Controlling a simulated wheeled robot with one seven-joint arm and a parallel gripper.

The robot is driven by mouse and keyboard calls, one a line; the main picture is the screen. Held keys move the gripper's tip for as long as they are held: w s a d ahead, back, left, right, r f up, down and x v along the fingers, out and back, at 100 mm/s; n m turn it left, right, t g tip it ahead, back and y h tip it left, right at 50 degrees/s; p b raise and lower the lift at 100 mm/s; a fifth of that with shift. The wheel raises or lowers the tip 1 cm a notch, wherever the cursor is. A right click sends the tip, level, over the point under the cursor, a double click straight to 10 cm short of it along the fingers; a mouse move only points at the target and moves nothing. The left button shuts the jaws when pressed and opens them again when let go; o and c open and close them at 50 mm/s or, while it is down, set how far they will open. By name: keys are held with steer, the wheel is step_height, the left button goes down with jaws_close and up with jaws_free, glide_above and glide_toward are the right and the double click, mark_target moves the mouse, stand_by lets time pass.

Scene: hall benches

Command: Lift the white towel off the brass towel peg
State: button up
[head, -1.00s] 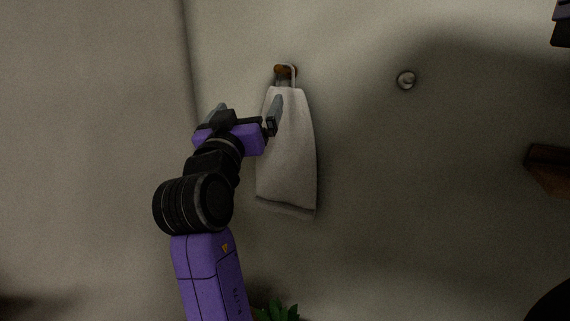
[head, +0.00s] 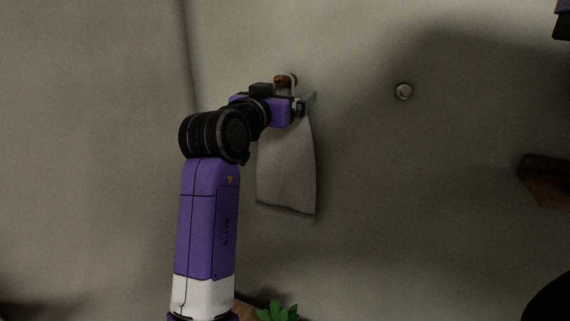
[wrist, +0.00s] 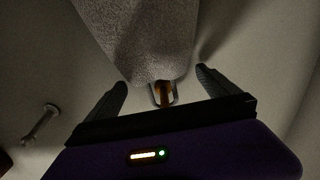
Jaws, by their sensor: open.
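The white towel (head: 287,172) hangs by its loop from the brass towel peg (head: 285,78) on the wall. In the head view my gripper (head: 306,101) is in front of the towel's top, just below the peg, and hides that part. In the wrist view the towel (wrist: 146,38) narrows towards the brass peg (wrist: 163,93), which shows between the two fingers. My gripper (wrist: 160,82) is open, one finger on each side of the towel's narrow end and loop. Whether a finger touches the cloth cannot be told.
A second, metal peg (head: 403,91) sits bare on the wall to the right; it also shows in the wrist view (wrist: 40,122). A brown wooden ledge (head: 546,180) is at the right edge. A green plant (head: 278,311) is below. The wall between is clear.

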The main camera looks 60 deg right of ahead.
steer(key=shift+w+d, duration=0.1)
steer(key=shift+d, duration=0.5)
steer(key=c, duration=2)
steer(key=shift+r, duration=0.1)
